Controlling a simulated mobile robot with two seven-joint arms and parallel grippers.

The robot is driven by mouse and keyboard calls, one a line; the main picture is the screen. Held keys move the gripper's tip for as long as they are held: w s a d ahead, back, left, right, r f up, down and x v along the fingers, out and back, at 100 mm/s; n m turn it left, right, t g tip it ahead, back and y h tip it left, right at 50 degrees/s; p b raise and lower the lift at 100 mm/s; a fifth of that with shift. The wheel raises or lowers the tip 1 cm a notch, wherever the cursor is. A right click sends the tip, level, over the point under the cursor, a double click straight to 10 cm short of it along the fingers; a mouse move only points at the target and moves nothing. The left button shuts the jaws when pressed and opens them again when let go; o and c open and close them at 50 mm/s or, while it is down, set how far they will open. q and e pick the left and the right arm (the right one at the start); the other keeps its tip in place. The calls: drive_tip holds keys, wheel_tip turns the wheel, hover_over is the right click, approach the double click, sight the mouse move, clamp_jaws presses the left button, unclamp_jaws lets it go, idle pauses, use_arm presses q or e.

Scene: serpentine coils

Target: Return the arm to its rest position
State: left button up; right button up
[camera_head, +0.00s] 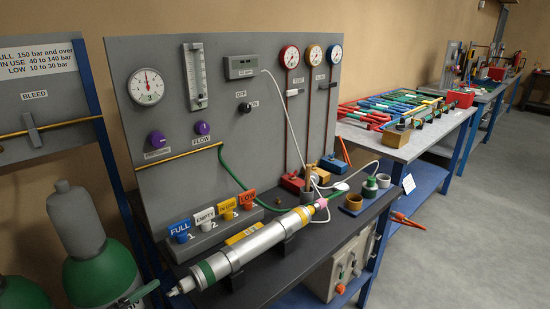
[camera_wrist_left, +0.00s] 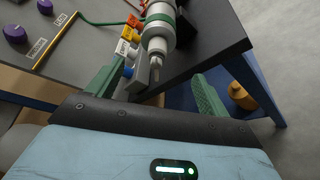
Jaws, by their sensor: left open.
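My left gripper (camera_wrist_left: 155,90) is open in the left wrist view, its two green fingers spread wide with nothing held between them. The narrow end of a silver cylinder (camera_wrist_left: 160,28) shows beyond and between the fingers, apart from them. In the head view that silver cylinder (camera_head: 247,247), with green and yellow bands, lies on supports along the front of the dark bench (camera_head: 345,230). A small greenish-grey piece shows at the lower left of the head view; I cannot tell whether it is a gripper finger. My right gripper is in neither view.
A grey gauge panel (camera_head: 225,75) stands behind the cylinder. Colored tags (camera_head: 203,222) hang on a rack beside it. A grey and green gas bottle (camera_head: 95,245) stands at the left. A second bench (camera_head: 400,145) is farther right. The floor (camera_head: 480,200) at the right is largely clear.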

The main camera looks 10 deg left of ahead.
use_arm(q)
drive_tip(key=s+d+f+m+g+y+p, duration=0.1)
drive_tip(key=s+d+f+m+g, duration=0.2)
drive_tip(key=s+f+m, duration=0.7)
drive_tip(key=s+d+f+m+g+y+p, duration=0.2)
drive_tip(key=s+d+f+m, duration=0.4)
drive_tip(key=s+f+m, duration=0.5)
drive_tip(key=s, duration=0.4)
drive_tip(key=shift+s+d+g+y, duration=0.25)
drive_tip(key=shift+s+g+y, duration=0.05)
drive_tip(key=shift+g, duration=0.1)
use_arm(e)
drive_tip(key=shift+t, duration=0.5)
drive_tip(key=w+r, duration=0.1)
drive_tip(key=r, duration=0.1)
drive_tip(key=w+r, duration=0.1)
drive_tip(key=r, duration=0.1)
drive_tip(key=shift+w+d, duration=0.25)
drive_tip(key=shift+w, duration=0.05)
use_arm(q)
drive_tip(key=shift+r, duration=0.1)
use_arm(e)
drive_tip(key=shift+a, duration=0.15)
